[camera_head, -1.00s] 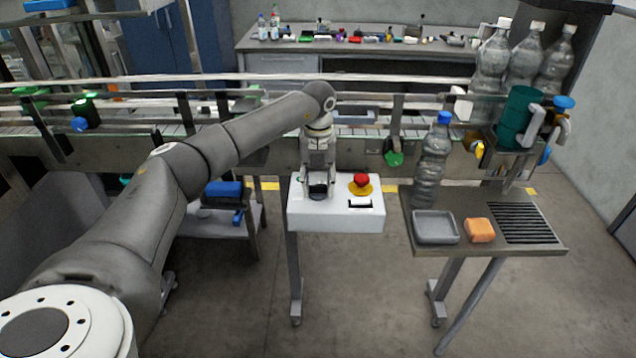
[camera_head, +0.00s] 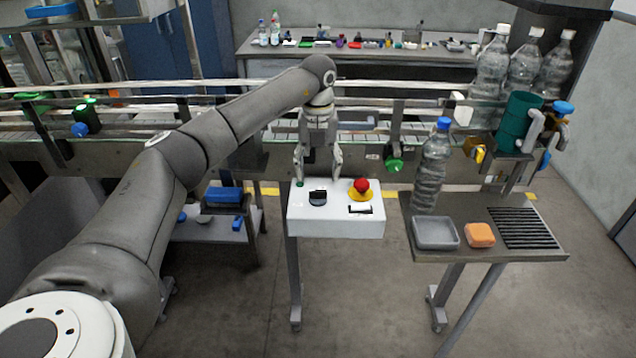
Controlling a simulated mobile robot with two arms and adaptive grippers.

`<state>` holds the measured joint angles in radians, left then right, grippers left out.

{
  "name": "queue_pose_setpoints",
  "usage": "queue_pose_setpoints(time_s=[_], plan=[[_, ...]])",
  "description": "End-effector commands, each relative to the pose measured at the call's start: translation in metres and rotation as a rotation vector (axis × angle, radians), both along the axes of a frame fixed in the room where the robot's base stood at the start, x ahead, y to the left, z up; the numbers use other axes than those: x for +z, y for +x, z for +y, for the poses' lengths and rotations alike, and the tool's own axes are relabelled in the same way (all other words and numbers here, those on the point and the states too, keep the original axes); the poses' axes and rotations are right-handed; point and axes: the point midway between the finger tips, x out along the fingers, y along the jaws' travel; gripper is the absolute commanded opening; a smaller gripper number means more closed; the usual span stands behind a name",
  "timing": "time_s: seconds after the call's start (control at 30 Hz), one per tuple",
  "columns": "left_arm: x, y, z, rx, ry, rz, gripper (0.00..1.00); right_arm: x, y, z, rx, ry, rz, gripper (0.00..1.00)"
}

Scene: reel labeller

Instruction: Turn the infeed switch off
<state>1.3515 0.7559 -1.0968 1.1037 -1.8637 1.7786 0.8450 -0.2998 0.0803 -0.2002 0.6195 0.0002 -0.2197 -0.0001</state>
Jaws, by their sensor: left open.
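The white control box (camera_head: 335,226) stands on a post in the middle of the view. My left gripper (camera_head: 318,180) is open and empty. Its fingers point down, apart from each other, above and behind the switch, and do not touch it. My right gripper is not in view.
A conveyor with rails (camera_head: 220,140) runs behind the box. To the right, a side table (camera_head: 470,225) carries a grey tray (camera_head: 435,233), an orange block (camera_head: 480,235) and a clear bottle with a blue cap (camera_head: 432,170). A low shelf (camera_head: 215,230) stands at left.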

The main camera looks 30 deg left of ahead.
Motion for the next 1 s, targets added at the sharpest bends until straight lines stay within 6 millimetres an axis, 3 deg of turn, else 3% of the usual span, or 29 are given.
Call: queue_pose_setpoints(time_s=[0.1, 0.33, 1.0], plan=[[0.026, 0.001, 0.000, 0.000, 0.000, -0.004, 0.62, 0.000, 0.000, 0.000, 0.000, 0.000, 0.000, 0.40], [0.052, 0.000, 0.000, 0.000, 0.001, -0.001, 0.62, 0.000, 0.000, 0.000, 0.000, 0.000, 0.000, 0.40], [0.053, 0.002, -0.006, -0.013, -0.011, -0.006, 0.62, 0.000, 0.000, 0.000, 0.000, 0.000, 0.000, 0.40]])
